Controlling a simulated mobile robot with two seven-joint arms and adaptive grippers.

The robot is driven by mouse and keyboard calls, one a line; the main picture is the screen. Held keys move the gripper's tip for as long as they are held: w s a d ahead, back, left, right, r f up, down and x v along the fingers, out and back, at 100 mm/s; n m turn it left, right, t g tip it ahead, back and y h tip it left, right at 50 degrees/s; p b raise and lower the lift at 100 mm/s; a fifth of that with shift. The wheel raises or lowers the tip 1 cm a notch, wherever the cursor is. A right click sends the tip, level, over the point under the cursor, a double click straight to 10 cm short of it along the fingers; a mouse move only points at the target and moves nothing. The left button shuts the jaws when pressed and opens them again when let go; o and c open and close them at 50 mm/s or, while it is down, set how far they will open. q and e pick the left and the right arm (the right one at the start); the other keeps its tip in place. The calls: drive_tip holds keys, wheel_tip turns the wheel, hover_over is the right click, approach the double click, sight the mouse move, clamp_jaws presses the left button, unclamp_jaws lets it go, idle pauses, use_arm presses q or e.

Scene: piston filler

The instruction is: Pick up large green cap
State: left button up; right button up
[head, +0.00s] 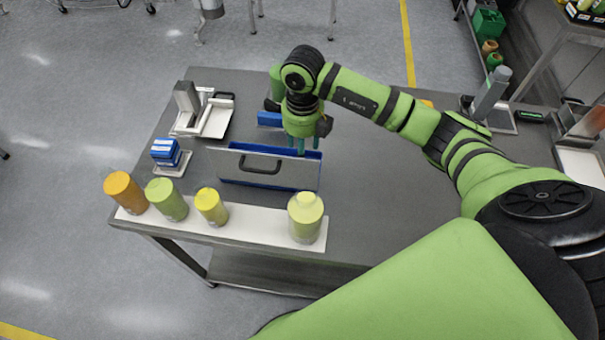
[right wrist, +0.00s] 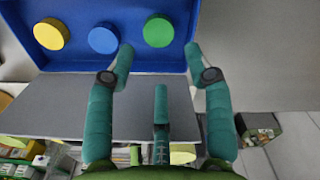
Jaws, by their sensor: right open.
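A round green cap (right wrist: 158,31) lies in a blue bin (right wrist: 110,62) in the right wrist view. A blue cap (right wrist: 103,38) and a yellow cap (right wrist: 51,34) lie to its left in the same bin. My right gripper (right wrist: 160,58) is open and empty, its teal fingers spread, with tips near the bin's edge, just short of the green cap. In the head view my right gripper (head: 299,148) points down over the blue bin (head: 312,172); the caps are hidden there. My left gripper is out of view.
The bin's grey front (head: 250,162) has a dark handle. Several bottles, such as an orange one (head: 124,191) and a pale yellow-green one (head: 305,218), stand on a white strip (head: 265,229) along the near edge. Blue blocks (head: 167,153) and a white tray (head: 213,123) sit left.

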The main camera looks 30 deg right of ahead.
drive_tip(key=shift+f, duration=0.6)
drive_tip(key=shift+a+f, duration=0.1)
drive_tip(key=shift+f, duration=0.35)
drive_tip(key=shift+s+f+p, duration=0.1)
drive_tip(key=shift+f+p, duration=0.25)
drive_tip(key=shift+p, duration=0.05)
wheel_tip(320, 180, down, 4)
drive_tip(key=shift+p, duration=0.6)
drive_tip(key=shift+f, duration=0.55)
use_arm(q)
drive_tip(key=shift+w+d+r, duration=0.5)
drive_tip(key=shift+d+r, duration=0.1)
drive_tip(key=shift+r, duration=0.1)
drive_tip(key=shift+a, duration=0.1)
use_arm(e)
drive_tip(key=c, duration=0.5)
